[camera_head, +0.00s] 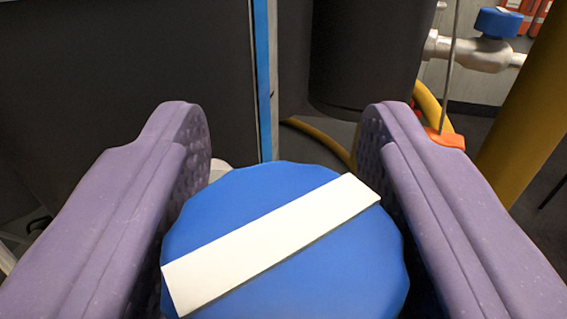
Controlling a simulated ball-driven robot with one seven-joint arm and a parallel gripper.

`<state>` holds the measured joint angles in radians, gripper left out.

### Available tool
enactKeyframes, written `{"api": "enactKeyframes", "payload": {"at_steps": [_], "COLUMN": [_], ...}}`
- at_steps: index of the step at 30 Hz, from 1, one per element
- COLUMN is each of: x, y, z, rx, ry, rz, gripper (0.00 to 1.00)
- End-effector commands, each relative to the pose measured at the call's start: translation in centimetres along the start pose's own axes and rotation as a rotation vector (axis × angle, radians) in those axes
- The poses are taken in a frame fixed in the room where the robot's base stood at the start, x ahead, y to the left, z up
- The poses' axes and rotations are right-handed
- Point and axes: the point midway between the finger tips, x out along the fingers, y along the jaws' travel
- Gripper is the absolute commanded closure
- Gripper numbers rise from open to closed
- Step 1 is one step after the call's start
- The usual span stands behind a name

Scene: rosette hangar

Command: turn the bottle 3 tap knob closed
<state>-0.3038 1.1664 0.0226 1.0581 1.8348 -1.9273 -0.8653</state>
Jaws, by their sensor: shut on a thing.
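A round blue knob (225,208) with a scalloped edge and a white bar (275,240) across its face fills the lower middle of the camera view. The white bar is tilted, its right end higher than its left. My gripper (285,195) has purple, dimpled fingers, one on each side of the knob, and is shut on it. The bottle and the pipe under the knob are hidden by the knob and my fingers.
Another blue knob (498,22) sits on a grey pipe fitting (478,55) at the upper right. A thick yellow post (530,110) stands at the right. A dark cylinder (365,55) and dark panel (130,70) are behind. A thin rod ends at an orange piece (445,138).

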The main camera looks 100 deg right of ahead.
Motion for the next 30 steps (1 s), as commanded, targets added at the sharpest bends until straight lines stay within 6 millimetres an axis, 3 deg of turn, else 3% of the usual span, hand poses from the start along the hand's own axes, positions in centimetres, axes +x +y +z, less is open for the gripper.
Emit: {"api": "enactKeyframes", "payload": {"at_steps": [12,13,15,25,30], "x": [0.1,0.1,0.1,-0.2,-2.8], "y": [0.0,0.0,0.0,0.0,0.0], "z": [-0.1,-0.1,-0.1,-0.1,-0.1], "rx": [0.002,0.002,0.002,0.002,0.002], "ry": [0.001,0.001,0.001,0.000,0.000], "rz": [0.007,0.006,0.006,0.005,0.003], "gripper": [0.80,0.45,0.29,0.29,0.29]}}
